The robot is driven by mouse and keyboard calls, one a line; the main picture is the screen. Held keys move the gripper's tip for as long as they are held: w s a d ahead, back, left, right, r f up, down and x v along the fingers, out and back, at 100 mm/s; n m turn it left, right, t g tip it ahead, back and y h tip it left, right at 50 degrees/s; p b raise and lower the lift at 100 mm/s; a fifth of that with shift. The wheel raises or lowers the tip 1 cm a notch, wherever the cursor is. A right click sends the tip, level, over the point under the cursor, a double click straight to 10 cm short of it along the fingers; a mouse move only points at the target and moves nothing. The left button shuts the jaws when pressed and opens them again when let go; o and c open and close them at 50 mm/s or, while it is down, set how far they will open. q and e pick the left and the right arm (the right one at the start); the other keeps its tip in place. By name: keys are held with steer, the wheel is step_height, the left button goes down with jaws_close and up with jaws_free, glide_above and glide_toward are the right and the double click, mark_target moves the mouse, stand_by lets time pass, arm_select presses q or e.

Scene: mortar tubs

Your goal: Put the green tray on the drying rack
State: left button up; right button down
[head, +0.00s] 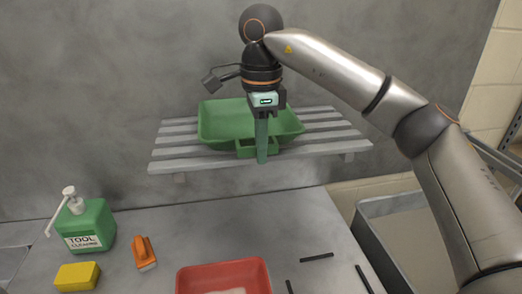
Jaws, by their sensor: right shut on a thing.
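The green tray (222,122) is at the drying rack (170,141), a grey slatted shelf on the back wall. The tray looks upright, over the slats; I cannot tell whether its full weight rests on them. My right gripper (262,152) points down at the tray's near side and is shut on the green tray there. The gripper and wrist hide part of the tray's near rim and inside. My left gripper is not in view.
Below, the grey worktop holds a red tray (190,281), a green soap bottle (92,224), a yellow sponge (77,276) and an orange tool (142,247). Several dark strips (317,257) lie at the right. A grey bin (400,205) stands beyond the worktop's right edge.

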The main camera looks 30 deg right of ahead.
steer(key=shift+f, duration=0.35)
steer(key=shift+f, duration=0.2)
steer(key=c, duration=1)
jaws_free()
step_height(320, 180, up, 12)
steer(key=shift+r, duration=0.2)
steer(key=shift+s, duration=0.1)
